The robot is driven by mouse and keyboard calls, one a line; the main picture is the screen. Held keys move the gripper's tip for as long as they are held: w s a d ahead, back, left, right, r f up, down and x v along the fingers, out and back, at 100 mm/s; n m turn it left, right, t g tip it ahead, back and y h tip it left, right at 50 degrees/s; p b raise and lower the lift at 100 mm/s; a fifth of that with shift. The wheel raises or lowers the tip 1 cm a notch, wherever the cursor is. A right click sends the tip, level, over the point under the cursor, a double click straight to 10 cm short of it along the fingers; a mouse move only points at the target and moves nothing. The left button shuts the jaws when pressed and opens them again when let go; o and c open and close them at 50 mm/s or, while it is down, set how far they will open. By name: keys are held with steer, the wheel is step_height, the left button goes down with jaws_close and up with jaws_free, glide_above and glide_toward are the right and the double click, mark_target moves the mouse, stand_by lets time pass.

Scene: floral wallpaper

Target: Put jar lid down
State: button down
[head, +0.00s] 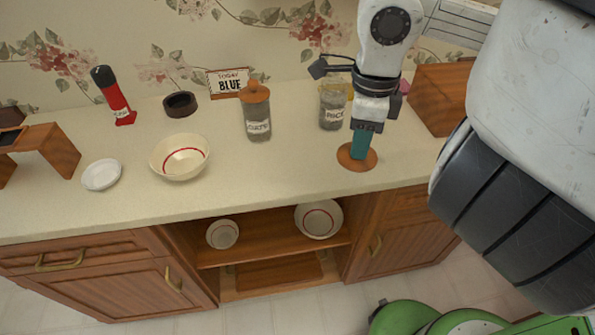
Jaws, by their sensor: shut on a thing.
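The jar lid (345,161) is a round brown wooden disc at the right part of the counter, near its front edge. My gripper (361,148) points down over it, with its teal fingertips at the lid's middle, and is shut on it. The lid looks flat and appears to be at the counter surface, though I cannot tell whether it touches. A glass jar (331,112) with a label stands just behind and left of my gripper; its top is partly hidden by the arm. Another labelled jar (257,120) has an orange-brown lid on.
A cream bowl (180,160), a white dish (101,175), a dark ring (180,104), a red bottle (115,101) and a sign (229,83) stand to the left. A wooden box (438,98) is at right. The counter (290,170) left of the lid is clear.

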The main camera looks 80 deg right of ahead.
steer(key=shift+w+d+f, duration=0.1)
steer(key=shift+w+f, duration=0.1)
steer(key=shift+w, duration=0.2)
steer(key=w+d+f+p, duration=0.1)
steer(key=w+d+f, duration=0.1)
steer(key=w+f, duration=0.1)
steer(key=w+d+f+p, duration=0.1)
steer(key=w+d+f, duration=0.2)
steer(key=w, duration=0.1)
steer(key=w+d+f+p, duration=0.2)
steer(key=w+f, duration=0.1)
steer(key=shift+w+d+f, duration=0.25)
steer(key=shift+d+f, duration=0.1)
steer(key=shift+f, duration=1.55)
steer(key=shift+f, duration=0.2)
steer(key=c, duration=0.9)
jaws_free()
steer(key=shift+r, duration=0.1)
steer(key=shift+r, duration=0.1)
